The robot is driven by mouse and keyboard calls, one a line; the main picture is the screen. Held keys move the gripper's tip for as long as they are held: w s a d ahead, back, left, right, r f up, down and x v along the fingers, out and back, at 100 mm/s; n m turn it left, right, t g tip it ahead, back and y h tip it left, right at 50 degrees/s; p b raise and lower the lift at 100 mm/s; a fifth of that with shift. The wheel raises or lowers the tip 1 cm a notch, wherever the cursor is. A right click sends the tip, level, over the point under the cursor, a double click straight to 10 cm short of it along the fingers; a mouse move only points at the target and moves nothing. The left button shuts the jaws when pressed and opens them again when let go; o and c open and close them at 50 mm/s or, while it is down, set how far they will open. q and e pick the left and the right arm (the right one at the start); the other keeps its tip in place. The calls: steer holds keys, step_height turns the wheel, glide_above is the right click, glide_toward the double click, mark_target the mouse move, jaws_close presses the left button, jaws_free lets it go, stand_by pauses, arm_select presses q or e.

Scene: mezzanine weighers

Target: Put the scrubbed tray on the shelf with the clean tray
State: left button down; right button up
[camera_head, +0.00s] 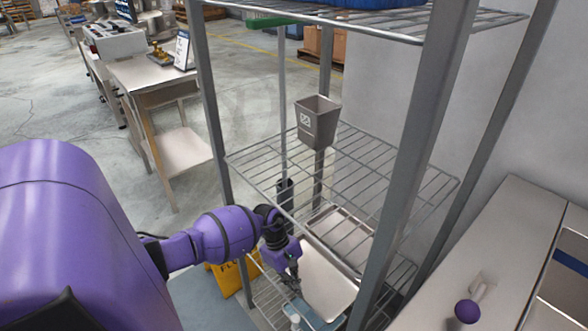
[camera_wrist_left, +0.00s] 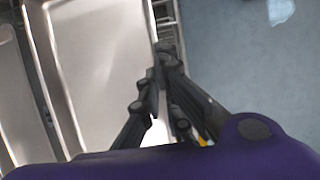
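A shiny metal tray (camera_head: 328,285) is at the left front of the wire rack, low down. I cannot tell by look which tray is scrubbed. My right gripper is not in view.
The middle wire shelf (camera_head: 380,170) is above the trays, mostly bare, with a grey bin (camera_head: 317,122) at its back. Rack posts (camera_head: 408,170) stand close by. A yellow floor sign (camera_head: 230,278) is beside the rack. A bench (camera_head: 500,250) with a purple-ended object (camera_head: 467,311) is at right.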

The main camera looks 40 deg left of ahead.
arm_select(q)
steer(key=shift+w+r, duration=0.1)
steer(key=shift+w, duration=0.05)
steer(key=c, duration=2.3)
jaws_free()
steer(key=shift+f, duration=0.25)
steer(key=o, duration=0.3)
steer(key=shift+s, duration=0.2)
